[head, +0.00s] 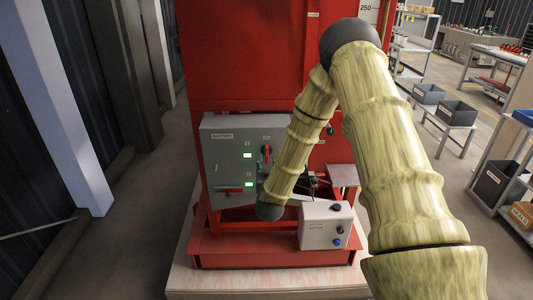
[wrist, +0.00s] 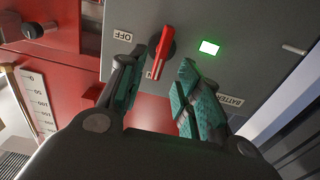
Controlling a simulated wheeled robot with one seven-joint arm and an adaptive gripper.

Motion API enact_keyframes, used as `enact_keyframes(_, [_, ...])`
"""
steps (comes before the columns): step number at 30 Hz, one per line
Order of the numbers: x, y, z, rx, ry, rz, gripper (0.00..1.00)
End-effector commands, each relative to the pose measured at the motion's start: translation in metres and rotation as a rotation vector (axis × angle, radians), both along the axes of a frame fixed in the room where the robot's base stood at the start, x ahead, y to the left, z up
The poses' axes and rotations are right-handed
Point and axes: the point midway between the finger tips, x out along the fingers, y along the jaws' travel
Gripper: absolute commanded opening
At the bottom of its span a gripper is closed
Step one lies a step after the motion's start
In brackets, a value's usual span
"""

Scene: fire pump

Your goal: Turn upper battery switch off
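The upper battery switch is a red lever (wrist: 163,50) on a round dark base. It shows on the grey battery panel in the head view (head: 266,153). My gripper (wrist: 157,64) is open, with teal-padded fingers on either side of the handle's end. Whether they touch it, I cannot tell. In the head view my arm hides most of the gripper.
A lower red switch (head: 229,190) with another lit green light (head: 249,183) sits on the same panel (head: 222,137). A small white control box (head: 327,228) stands below right on the red base. Open floor (head: 120,245) lies to the left, shelving to the right.

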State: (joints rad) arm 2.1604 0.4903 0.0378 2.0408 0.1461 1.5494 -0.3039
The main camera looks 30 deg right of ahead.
Motion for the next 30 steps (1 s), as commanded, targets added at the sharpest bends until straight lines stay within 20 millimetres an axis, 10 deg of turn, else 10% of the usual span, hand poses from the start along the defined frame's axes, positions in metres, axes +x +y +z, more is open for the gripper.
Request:
enact_keyframes(10, [0.042, -0.025, 0.001, 0.001, 0.001, 0.001, 0.34])
enact_keyframes(24, [0.051, -0.031, -0.001, 0.001, 0.002, 0.001, 0.34])
enact_keyframes(30, [0.051, -0.031, -0.001, 0.001, 0.002, 0.001, 0.01])
